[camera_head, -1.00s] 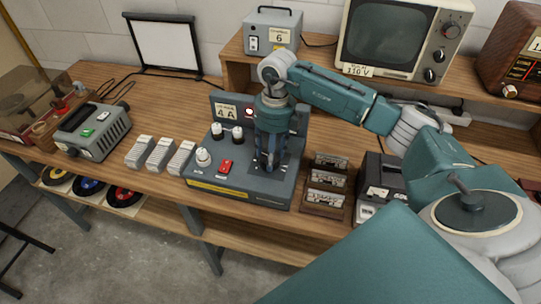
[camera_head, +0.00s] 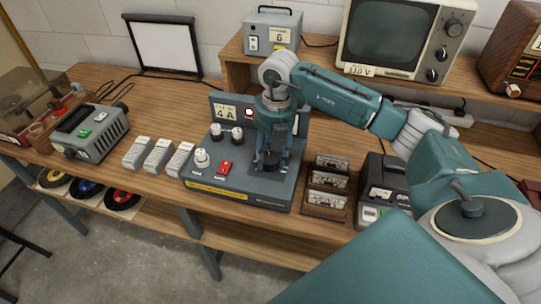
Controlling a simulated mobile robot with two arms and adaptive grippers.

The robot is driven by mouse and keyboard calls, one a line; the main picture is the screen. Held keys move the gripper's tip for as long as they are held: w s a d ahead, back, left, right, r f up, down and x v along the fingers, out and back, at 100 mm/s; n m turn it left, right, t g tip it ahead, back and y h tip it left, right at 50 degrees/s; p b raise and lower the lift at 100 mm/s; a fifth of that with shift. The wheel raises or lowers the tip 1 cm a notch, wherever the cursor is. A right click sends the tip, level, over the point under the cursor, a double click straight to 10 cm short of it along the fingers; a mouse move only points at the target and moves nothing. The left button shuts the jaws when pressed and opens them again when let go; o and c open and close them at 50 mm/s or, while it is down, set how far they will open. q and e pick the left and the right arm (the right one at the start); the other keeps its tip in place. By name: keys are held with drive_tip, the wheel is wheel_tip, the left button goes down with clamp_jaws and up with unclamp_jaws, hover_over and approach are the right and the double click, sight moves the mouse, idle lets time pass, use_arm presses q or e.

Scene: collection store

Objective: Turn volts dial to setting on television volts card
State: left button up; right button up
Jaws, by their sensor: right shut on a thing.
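The television (camera_head: 393,38) stands on the raised shelf at the back. The card (camera_head: 360,71) at its lower left edge reads 110 V. A grey control unit (camera_head: 230,190) sits on the bench, with white-topped knobs, a red switch (camera_head: 225,168) and a 4 A card (camera_head: 226,112). My right gripper (camera_head: 269,163) points down over the right part of this unit, shut on a dark dial (camera_head: 268,158). The fingers hide most of the dial and its scale, so its setting cannot be read. My left gripper is not in view.
Several white card stacks (camera_head: 158,156) and a grey device (camera_head: 91,133) lie left of the unit. A wooden rack of cassettes (camera_head: 327,184) and a dark machine (camera_head: 382,188) stand close on its right. A grey box (camera_head: 272,32) sits on the shelf behind.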

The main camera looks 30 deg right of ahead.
sight(274, 158)
drive_tip(key=shift+w+d+r+m, duration=0.2)
drive_tip(key=shift+w+r+m, duration=0.1)
drive_tip(key=shift+m, duration=0.3)
drive_tip(key=o, duration=1.1)
drive_tip(key=shift+o, duration=0.3)
drive_tip(key=shift+s+f, duration=0.15)
wheel_tip(274, 158, up, 12)
drive_tip(key=shift+s+d, duration=0.2)
drive_tip(key=shift+s, duration=0.2)
drive_tip(key=shift+f, duration=0.1)
